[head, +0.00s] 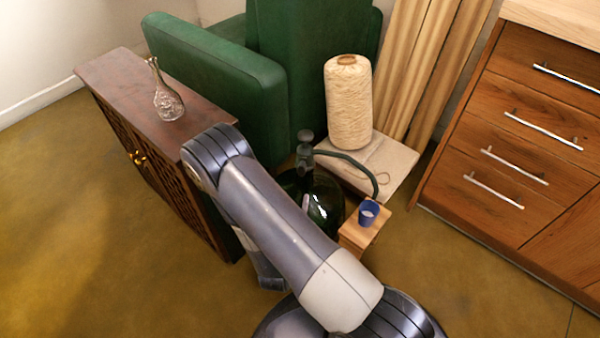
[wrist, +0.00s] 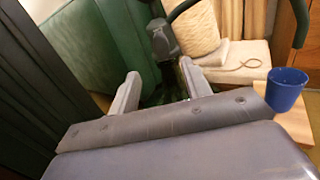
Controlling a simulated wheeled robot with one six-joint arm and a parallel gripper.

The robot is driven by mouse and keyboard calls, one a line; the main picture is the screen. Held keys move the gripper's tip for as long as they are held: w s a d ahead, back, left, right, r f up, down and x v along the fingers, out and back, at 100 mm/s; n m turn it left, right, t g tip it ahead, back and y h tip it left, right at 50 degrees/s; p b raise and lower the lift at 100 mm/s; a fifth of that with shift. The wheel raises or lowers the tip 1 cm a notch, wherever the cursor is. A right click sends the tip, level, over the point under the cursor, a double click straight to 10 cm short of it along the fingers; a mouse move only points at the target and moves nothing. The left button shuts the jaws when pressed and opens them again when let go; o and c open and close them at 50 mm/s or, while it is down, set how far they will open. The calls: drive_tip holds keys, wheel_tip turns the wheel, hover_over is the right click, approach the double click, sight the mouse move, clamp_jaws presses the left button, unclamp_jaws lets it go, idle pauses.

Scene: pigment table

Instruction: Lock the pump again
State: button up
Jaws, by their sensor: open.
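The pump (head: 305,150) is a dark grey-green fitting with a round knob, on top of a dark green glass bottle (head: 326,205). A dark hose (head: 352,164) curves from it toward a blue cup (head: 369,212). In the wrist view, the pump head (wrist: 162,38) stands just beyond my gripper (wrist: 160,70), roughly in line with the gap between the fingers. The fingers are apart with nothing held. The cup (wrist: 286,88) is to their right. In the head view my arm hides most of the gripper and part of the bottle. The pump's lock position cannot be told.
The cup stands on a small wooden block (head: 352,238). A large cone of yarn (head: 349,105) stands on a pale slab behind. A dark cabinet (head: 125,85) with a glass vase (head: 166,95) is left, a green armchair (head: 220,62) behind, wooden drawers (head: 520,150) right.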

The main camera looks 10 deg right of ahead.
sight(301, 171)
drive_tip(key=b+x, duration=0.2)
drive_tip(key=x, duration=0.8)
drive_tip(key=shift+w+d+r, duration=0.1)
drive_tip(key=shift+w, duration=0.1)
drive_tip(key=c, duration=1)
